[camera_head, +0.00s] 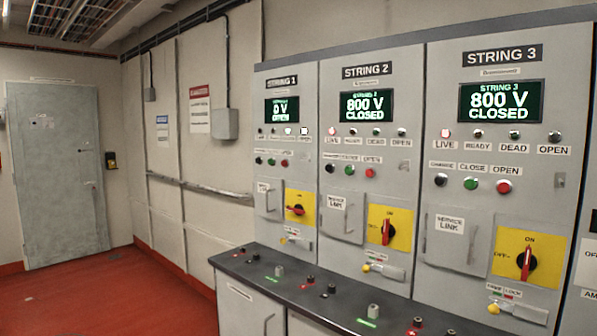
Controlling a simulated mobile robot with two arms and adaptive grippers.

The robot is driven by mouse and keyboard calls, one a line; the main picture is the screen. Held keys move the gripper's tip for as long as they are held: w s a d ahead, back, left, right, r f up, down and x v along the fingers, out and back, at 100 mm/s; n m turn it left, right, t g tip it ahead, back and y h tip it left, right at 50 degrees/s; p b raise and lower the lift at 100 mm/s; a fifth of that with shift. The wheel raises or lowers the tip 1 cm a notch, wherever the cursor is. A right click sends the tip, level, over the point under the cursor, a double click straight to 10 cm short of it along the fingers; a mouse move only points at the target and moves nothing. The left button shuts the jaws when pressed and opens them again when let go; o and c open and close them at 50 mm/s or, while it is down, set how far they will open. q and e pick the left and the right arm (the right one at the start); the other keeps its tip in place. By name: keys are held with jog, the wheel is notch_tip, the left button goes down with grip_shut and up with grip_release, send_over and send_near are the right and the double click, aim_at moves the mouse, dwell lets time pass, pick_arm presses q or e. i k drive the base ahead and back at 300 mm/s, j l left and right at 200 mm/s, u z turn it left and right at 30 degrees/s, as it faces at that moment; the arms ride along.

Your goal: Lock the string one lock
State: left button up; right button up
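The STRING 1 cabinet (287,170) is the leftmost of three panels, and its display (282,110) reads 0 V, OPEN. Its rotary switch (296,210) sits on a yellow plate, with the red handle lying roughly level towards the OFF side. Below the plate is the string one lock (295,240), a small grey lever piece with a yellow end at its left. It is too small to tell whether the lock is engaged. Neither of my grippers is in view.
The STRING 2 display (367,106) and STRING 3 display (500,101) read 800 V, CLOSED, with their switches upright at ON. A dark counter (300,292) with several small knobs runs in front of the cabinets. Red floor (110,300) is clear at left, before a grey door (62,170).

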aim_at(282, 241)
jog(key=i+j, duration=0.45)
jog(key=i+j+z, duration=0.1)
jog(key=i+j, duration=0.35)
jog(key=j, duration=0.15)
jog(key=i+j, duration=0.45)
jog(key=i+j+z, duration=0.1)
jog(key=i+j, duration=0.35)
jog(key=j, duration=0.15)
